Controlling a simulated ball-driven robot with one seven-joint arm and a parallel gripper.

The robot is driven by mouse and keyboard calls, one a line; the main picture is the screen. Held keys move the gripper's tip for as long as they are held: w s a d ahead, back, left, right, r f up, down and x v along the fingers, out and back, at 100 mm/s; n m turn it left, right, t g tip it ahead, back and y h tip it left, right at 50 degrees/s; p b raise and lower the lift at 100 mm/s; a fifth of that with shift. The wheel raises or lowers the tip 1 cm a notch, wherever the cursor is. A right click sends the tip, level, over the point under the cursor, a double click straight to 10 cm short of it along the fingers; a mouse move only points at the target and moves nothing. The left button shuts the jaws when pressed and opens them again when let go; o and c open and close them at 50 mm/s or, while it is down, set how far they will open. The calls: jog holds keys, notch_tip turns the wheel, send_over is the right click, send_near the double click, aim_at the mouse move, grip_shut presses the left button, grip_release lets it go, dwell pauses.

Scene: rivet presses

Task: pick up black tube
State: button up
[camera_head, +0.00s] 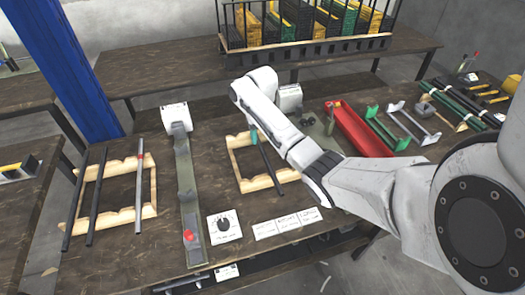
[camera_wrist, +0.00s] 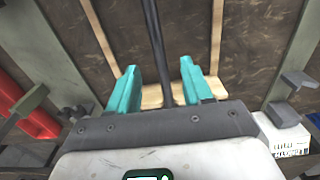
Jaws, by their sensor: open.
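A black tube (camera_head: 269,162) lies across the middle wooden rack (camera_head: 236,168). In the wrist view the black tube (camera_wrist: 155,38) runs from the top edge down between my fingers. My gripper (camera_wrist: 159,68) is open, with one teal finger on each side of the tube and gaps on both sides. In the head view a teal fingertip of my gripper (camera_head: 254,137) shows at the tube's far end; the rest is hidden behind my arm. Two more black tubes (camera_head: 97,197) and a grey tube with a red band (camera_head: 140,185) lie on the left wooden rack (camera_head: 118,214).
A green press (camera_head: 184,175) with a red button stands between the racks. A red channel (camera_head: 357,130) and green and grey brackets lie to the right. White labels (camera_head: 287,223) lie at the front edge. A back table holds a black crate (camera_head: 302,46).

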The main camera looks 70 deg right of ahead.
aim_at(263, 149)
jog(key=shift+s+f+p, duration=0.1)
jog(key=shift+f+p, duration=0.25)
jog(key=shift+f, duration=2.45)
grip_shut()
